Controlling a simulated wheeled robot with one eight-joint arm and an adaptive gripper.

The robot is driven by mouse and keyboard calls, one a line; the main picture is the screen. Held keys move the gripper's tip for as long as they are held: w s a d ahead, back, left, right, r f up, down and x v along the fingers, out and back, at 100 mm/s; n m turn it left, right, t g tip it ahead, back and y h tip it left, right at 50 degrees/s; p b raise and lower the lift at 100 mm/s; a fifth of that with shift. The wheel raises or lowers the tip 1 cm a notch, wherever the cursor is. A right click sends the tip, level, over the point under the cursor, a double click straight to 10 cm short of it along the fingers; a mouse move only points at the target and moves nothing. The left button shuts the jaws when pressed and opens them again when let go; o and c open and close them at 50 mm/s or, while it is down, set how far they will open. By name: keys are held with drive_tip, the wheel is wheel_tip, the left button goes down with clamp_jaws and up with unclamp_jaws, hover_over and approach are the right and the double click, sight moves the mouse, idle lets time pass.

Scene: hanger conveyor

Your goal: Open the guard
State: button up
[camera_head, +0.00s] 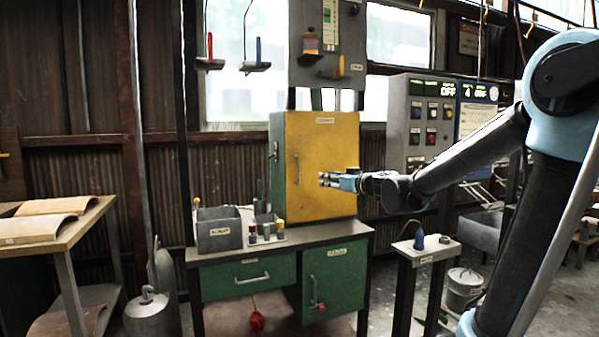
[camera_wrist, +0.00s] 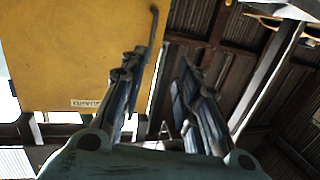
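The guard (camera_head: 322,140) is a yellow door on the front of a green cabinet that stands on a workbench. It looks shut in the head view. A slim vertical handle (camera_head: 297,170) sits near its left edge. The guard fills the upper left of the wrist view (camera_wrist: 70,50), with its label upside down, and the handle (camera_wrist: 153,28) shows just beyond the left finger. My gripper (camera_head: 322,180) is in front of the guard, right of the handle. In the wrist view its two fingers (camera_wrist: 158,75) are apart with nothing between them. I cannot tell whether a finger touches the handle.
The workbench (camera_head: 225,258) holds a grey bin (camera_head: 218,236) and small items left of the cabinet. A control panel (camera_head: 425,125) stands to the right, behind my arm. A small stand (camera_head: 425,250) holds a blue-tipped item.

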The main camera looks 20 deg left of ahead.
drive_tip(key=w+a+r+t, duration=0.1)
drive_tip(key=w+a, duration=0.2)
drive_tip(key=w, duration=0.1)
hover_over(299, 181)
drive_tip(key=shift+w+a+r, duration=0.1)
drive_tip(key=shift+w+a, duration=0.05)
drive_tip(key=shift+w, duration=0.15)
idle(0.5)
clamp_jaws()
